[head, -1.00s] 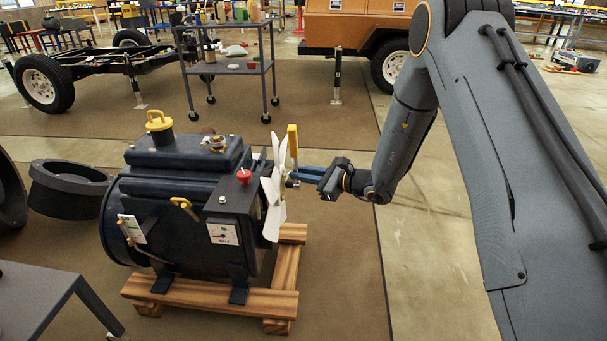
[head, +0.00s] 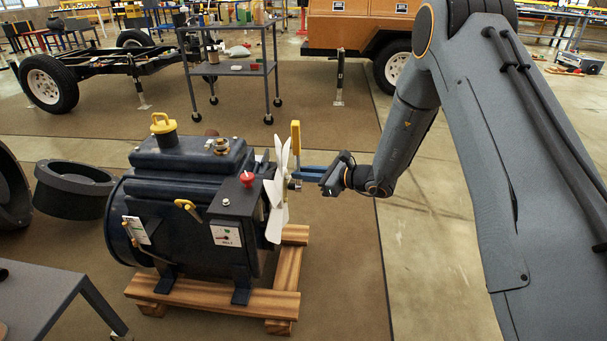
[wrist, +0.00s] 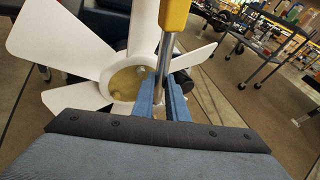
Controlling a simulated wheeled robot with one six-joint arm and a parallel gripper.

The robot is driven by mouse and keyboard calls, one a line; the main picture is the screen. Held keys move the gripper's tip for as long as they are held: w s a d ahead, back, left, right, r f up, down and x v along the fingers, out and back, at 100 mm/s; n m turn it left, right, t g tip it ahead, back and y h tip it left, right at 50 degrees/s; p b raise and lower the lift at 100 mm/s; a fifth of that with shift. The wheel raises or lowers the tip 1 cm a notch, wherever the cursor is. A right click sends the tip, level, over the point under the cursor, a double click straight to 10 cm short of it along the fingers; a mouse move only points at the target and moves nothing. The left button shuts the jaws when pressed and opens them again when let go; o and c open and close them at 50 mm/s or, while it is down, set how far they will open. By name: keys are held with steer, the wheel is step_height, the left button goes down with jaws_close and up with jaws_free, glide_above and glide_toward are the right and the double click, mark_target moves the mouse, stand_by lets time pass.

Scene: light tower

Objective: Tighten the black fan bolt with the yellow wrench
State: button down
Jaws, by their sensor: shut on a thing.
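The white fan (head: 277,195) is on the right end of the dark blue motor (head: 185,200). It fills the upper left of the wrist view (wrist: 85,50), with a gold hub (wrist: 127,83). The yellow wrench (head: 295,138) stands upright in front of the fan, its yellow handle (wrist: 174,14) up and its silver shaft running down between my fingers. My gripper (head: 304,174), with blue fingers (wrist: 161,97), is shut on the wrench's shaft, right of the fan. The black bolt cannot be made out clearly; fingers and wrench cover the area beside the hub.
The motor rests on a wooden pallet (head: 215,298). A grey table corner (head: 45,295) is at the lower left, and a shelf cart (head: 232,70) stands behind. Dark ring parts (head: 75,188) lie left of the motor. The floor right of the pallet is clear.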

steer(key=shift+a+r, duration=0.1)
steer(key=shift+w+m+g+p, duration=0.35)
steer(key=shift+w+m+g, duration=0.05)
steer(key=shift+a+r, duration=0.1)
stand_by(0.3)
steer(key=d+p, duration=0.1)
steer(key=d, duration=0.5)
stand_by(1.2)
steer(key=shift+s, duration=0.1)
